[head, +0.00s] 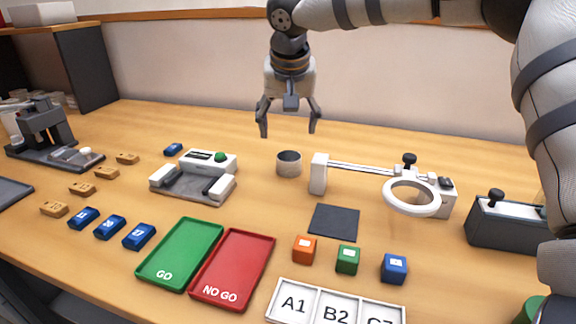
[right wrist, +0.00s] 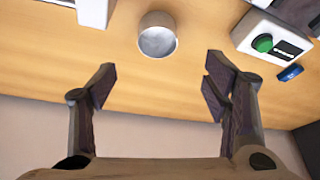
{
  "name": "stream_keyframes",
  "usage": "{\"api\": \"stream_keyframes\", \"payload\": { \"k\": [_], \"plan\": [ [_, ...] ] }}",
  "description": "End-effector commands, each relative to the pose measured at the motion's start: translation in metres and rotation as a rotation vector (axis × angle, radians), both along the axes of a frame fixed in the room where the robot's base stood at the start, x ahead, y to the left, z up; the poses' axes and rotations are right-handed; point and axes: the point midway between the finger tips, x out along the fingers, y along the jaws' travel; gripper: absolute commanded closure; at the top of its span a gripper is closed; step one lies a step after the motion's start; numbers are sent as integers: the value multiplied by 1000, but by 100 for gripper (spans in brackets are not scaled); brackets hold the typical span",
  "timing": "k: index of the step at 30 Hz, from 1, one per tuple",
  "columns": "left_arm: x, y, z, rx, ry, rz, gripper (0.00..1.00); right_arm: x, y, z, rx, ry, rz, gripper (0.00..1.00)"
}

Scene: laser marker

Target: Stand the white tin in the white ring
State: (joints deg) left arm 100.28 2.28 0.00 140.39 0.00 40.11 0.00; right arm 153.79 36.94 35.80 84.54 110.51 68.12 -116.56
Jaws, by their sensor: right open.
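The white tin (head: 289,163) stands upright on the table, left of the ring fixture; it looks pale grey with a shaded side. It also shows in the right wrist view (right wrist: 157,36), beyond and between the fingertips. The white ring (head: 412,196) is at the right, held out from a fixture with rails and a black knob. Nothing shows inside the ring. My right gripper (head: 288,132) is open and empty, above and behind the tin, pointing down, apart from it. It also shows in the right wrist view (right wrist: 160,88). My left gripper is not in view.
A white device with a green button (head: 196,175) stands left of the tin. A dark square pad (head: 334,222), coloured cubes (head: 348,259), a green tray (head: 180,252) and a red tray (head: 233,270) lie in front. A grey block with a knob (head: 508,222) stands right.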

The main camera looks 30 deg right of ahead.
Motion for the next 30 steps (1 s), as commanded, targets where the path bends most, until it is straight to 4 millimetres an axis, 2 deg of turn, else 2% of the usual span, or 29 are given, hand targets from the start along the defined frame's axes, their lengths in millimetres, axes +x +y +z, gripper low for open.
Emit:
{"api": "stream_keyframes", "payload": {
  "k": [1,3,10,15,18,24,26,30],
  "plan": [
    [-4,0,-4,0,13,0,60,4,-3,-18,-4,14,0,31],
    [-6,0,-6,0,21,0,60,9,-6,-34,-5,15,-1,31],
    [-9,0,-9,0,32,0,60,19,-14,-64,-7,12,-3,31],
    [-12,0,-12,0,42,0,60,28,-21,-95,-7,11,-2,31],
    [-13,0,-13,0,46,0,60,31,-24,-104,-7,10,-4,31],
    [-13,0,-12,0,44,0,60,31,-24,-103,-6,5,-3,31],
    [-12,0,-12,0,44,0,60,31,-24,-103,-7,6,-3,42],
    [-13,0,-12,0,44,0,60,31,-24,-103,-7,6,-3,74]
  ]
}}
